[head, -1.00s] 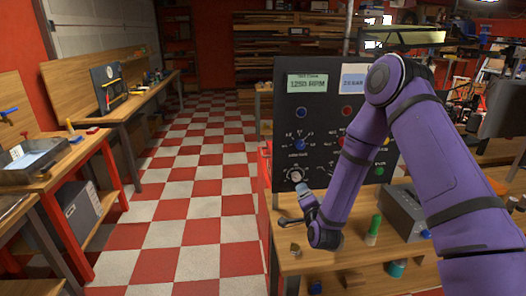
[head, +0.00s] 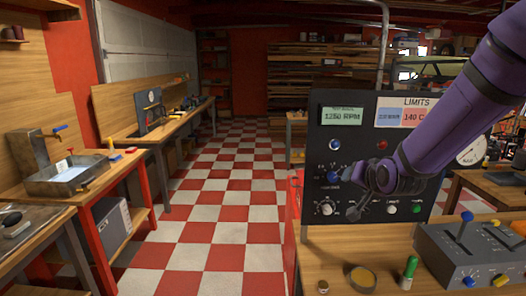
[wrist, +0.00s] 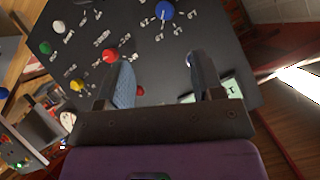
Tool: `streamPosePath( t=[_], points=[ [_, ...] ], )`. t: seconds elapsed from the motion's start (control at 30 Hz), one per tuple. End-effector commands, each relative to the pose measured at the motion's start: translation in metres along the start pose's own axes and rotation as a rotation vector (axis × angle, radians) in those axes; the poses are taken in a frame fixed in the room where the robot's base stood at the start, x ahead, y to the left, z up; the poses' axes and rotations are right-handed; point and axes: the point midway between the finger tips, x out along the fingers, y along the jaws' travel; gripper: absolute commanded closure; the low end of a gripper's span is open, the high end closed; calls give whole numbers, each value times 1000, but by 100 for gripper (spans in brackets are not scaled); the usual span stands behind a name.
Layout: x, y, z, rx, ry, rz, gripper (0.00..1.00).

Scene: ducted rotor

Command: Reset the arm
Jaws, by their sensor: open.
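My purple arm reaches in from the upper right in the head view. My gripper (head: 362,198) hangs in front of the lower part of a dark control panel (head: 357,146), partly hiding its knobs. In the wrist view my gripper (wrist: 163,72) has its two fingers apart with nothing between them. The panel (wrist: 190,105) fills much of that view behind the fingers, with a red knob (wrist: 110,56) beside one finger and a blue knob (wrist: 164,11) beyond. Whether the fingers touch the panel is unclear.
A wooden bench (head: 335,262) carries a green-capped item (head: 409,268), a round dish (head: 361,278) and a grey control box (head: 468,258). A red-and-white checkered floor (head: 225,215) lies open to the left. A sink bench (head: 62,180) stands at far left.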

Motion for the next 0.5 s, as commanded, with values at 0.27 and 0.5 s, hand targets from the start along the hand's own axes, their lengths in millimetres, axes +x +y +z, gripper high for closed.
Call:
streamPosePath(
  t=[0.27,0.5],
  points=[
    [-84,0,-15,-136,-118,86,39],
    [-162,7,-12,-234,-235,150,39]
  ],
)
